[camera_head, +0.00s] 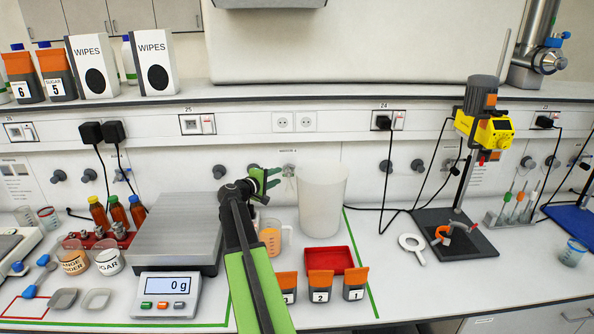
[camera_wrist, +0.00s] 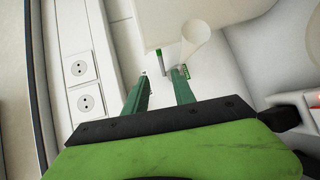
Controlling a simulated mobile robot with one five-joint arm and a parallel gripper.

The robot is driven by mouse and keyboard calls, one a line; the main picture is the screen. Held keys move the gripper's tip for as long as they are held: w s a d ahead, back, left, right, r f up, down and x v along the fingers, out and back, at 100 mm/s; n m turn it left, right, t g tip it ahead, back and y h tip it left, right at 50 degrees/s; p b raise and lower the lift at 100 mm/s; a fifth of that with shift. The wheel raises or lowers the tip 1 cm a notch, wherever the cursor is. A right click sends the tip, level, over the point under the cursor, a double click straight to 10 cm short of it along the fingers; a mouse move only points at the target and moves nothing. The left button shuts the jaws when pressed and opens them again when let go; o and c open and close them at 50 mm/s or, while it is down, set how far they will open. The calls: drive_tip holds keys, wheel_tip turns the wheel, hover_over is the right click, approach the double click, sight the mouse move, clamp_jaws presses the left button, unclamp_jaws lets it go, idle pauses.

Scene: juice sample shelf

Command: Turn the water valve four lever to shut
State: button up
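My gripper (camera_head: 277,176) reaches toward the back wall, just left of the tall translucent beaker (camera_head: 322,200). Its two green fingers are apart in the wrist view (camera_wrist: 160,78), and nothing clear shows gripped between them. A pale wall fitting (camera_head: 290,171) sits just beyond the fingertips; I cannot tell whether they touch it.
A scale (camera_head: 168,285) with a grey platform stands left of my arm. An orange-filled jug (camera_head: 271,237), a red tray (camera_head: 328,260) and several orange-lidded jars stand at its right. A yellow-headed stirrer (camera_head: 484,128) stands farther right. A shelf edge (camera_head: 330,96) runs above.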

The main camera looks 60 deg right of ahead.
sight(294, 167)
drive_tip(key=d+f+b, duration=0.1)
drive_tip(key=d, duration=0.4)
drive_tip(key=d+f, duration=0.1)
drive_tip(key=d, duration=0.4)
drive_tip(key=d+f+b, duration=0.1)
drive_tip(key=d, duration=0.4)
drive_tip(key=shift+b, duration=0.35)
clamp_jaws()
idle(0.4)
